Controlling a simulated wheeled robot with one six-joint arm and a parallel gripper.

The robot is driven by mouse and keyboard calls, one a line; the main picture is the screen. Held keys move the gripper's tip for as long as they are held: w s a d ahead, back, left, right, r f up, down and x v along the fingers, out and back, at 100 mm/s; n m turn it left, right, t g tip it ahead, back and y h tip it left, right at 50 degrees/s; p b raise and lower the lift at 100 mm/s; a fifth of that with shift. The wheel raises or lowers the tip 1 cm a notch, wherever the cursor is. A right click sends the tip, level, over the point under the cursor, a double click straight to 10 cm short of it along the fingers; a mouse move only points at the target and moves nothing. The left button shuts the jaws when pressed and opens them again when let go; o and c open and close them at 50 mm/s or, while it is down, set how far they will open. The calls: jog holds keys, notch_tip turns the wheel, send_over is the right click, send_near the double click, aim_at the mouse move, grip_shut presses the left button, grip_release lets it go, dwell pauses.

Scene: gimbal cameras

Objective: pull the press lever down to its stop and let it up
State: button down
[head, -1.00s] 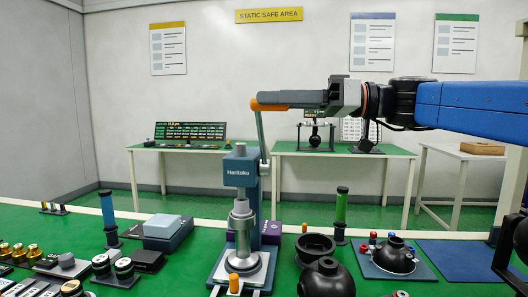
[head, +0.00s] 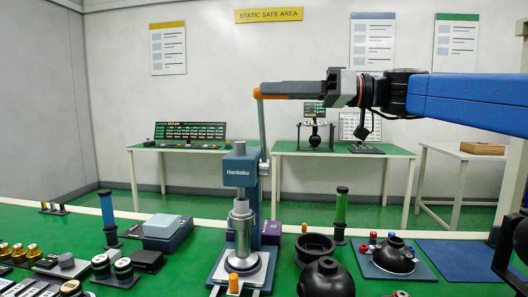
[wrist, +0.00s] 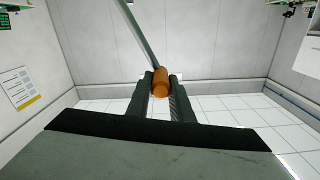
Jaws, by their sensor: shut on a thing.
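The press (head: 240,170) is a blue-grey column marked "Haritoku" with a silver ram (head: 240,215) above a round base plate. Its lever (head: 262,135) is a thin grey rod standing nearly upright from the press head. The orange grip of the lever (head: 257,93) is at the top, and it also shows in the wrist view (wrist: 161,84). My gripper (head: 262,92) reaches in from the right, level, and is shut on the orange grip. In the wrist view the two dark fingers sit on either side of it. Most of the grip is hidden by the fingers in the head view.
Black domes (head: 326,279) and a black ring (head: 315,248) stand right of the press. A green cylinder (head: 341,208) stands behind them, and a blue cylinder (head: 108,215) stands at left. A grey block (head: 162,227) is left of the press. Space around the raised lever is clear.

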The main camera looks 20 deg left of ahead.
jog(key=shift+w+a+f, duration=0.1)
jog(key=shift+w+a, duration=0.05)
jog(key=shift+w, duration=0.3)
jog(key=shift+w+a+f, duration=0.1)
jog(key=shift+w, duration=0.35)
jog(key=shift+r, duration=0.15)
jog(key=shift+w+a+r, duration=0.15)
jog(key=shift+w+r, duration=0.1)
jog(key=shift+w, duration=0.4)
jog(key=shift+w+a+r, duration=0.15)
jog(key=shift+w+r, duration=0.05)
jog(key=shift+w, duration=0.4)
jog(key=c, duration=0.6)
grip_release()
jog(key=shift+r, duration=0.1)
